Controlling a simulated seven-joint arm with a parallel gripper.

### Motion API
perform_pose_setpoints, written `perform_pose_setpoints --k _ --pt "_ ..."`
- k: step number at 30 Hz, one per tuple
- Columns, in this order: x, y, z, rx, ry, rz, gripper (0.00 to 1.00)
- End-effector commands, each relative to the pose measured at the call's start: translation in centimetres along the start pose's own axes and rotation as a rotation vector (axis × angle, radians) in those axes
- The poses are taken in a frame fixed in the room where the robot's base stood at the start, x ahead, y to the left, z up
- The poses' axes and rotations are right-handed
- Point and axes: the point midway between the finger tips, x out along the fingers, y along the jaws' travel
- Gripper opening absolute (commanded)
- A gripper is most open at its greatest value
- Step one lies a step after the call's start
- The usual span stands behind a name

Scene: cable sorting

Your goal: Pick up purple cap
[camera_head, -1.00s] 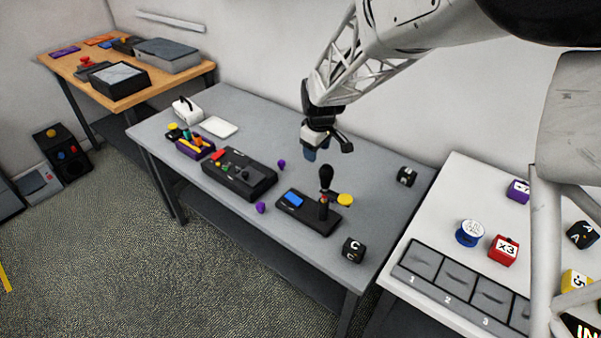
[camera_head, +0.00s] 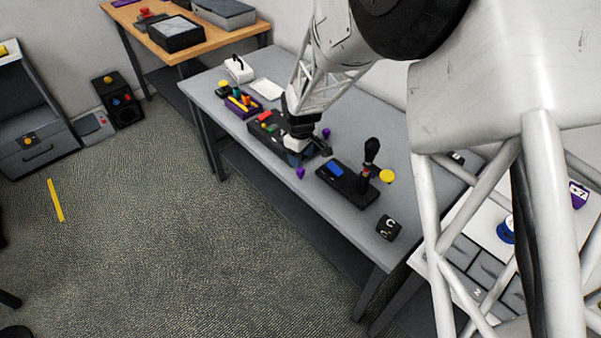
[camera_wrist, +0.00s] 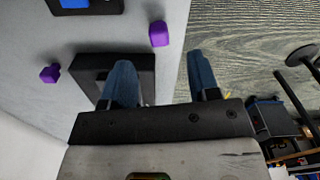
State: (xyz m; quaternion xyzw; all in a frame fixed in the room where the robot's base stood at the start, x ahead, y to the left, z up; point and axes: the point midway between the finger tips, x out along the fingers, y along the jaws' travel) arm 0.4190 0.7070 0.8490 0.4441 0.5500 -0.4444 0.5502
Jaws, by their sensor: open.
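One purple cap (camera_head: 300,173) lies near the front edge of the grey table, between two black control panels. It also shows in the wrist view (camera_wrist: 158,33), ahead of my fingertips. A second purple cap (camera_head: 326,132) lies farther back on the table and shows at the left of the wrist view (camera_wrist: 50,73). My gripper (camera_head: 294,158) is over the right end of the black button panel (camera_head: 268,140), a little left of the front cap. In the wrist view my gripper (camera_wrist: 161,78) has its two blue fingers apart with nothing between them.
The joystick panel (camera_head: 345,187) with a tall black stick stands right of the front cap. A yellow disc (camera_head: 387,176) and a black letter cube (camera_head: 388,228) are farther right. A purple tray (camera_head: 243,108) of coloured pieces is at left. Floor lies beyond the front edge.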

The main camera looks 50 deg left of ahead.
Motion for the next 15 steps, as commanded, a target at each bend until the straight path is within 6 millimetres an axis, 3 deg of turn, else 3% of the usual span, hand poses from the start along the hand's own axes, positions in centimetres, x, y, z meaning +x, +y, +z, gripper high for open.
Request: perform_pose_setpoints --k 15 --pt "2.5 0.0 0.0 0.000 0.001 0.000 0.55"
